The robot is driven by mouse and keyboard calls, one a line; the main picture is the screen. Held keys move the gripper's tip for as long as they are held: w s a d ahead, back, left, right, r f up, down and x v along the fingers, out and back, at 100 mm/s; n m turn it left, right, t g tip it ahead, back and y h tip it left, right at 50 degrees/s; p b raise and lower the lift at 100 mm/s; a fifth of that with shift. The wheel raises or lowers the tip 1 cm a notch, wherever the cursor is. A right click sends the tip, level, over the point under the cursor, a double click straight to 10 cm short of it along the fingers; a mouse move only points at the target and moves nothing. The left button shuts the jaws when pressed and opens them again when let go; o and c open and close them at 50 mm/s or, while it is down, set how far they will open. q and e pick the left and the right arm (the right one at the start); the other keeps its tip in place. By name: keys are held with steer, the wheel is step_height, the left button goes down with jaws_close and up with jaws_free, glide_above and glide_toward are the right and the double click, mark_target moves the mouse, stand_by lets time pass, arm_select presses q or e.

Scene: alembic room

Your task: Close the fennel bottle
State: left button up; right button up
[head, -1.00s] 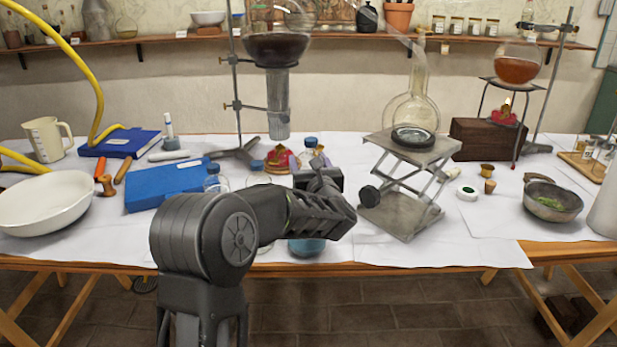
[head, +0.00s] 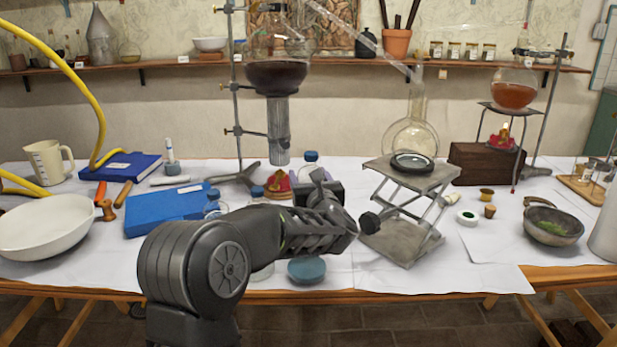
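A round blue lid (head: 306,270) lies or sits near the front edge, just below my gripper in the picture. I cannot read any label, so I cannot tell which is the fennel bottle. My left gripper (head: 328,205) is over the middle of the table, partly hiding the things behind it. Its fingers are not clear enough to tell open from shut. My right gripper is not in view.
A metal lab jack (head: 408,215) with a glass flask above stands close right of my gripper. A stand with a dark-filled flask (head: 276,78) rises behind. A white bowl (head: 45,228) and a blue book (head: 165,208) are at left. A metal pan (head: 553,225) is at right.

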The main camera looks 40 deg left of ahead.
arm_select(q)
jaws_close()
stand_by(0.3)
steer(key=shift+r, duration=0.1)
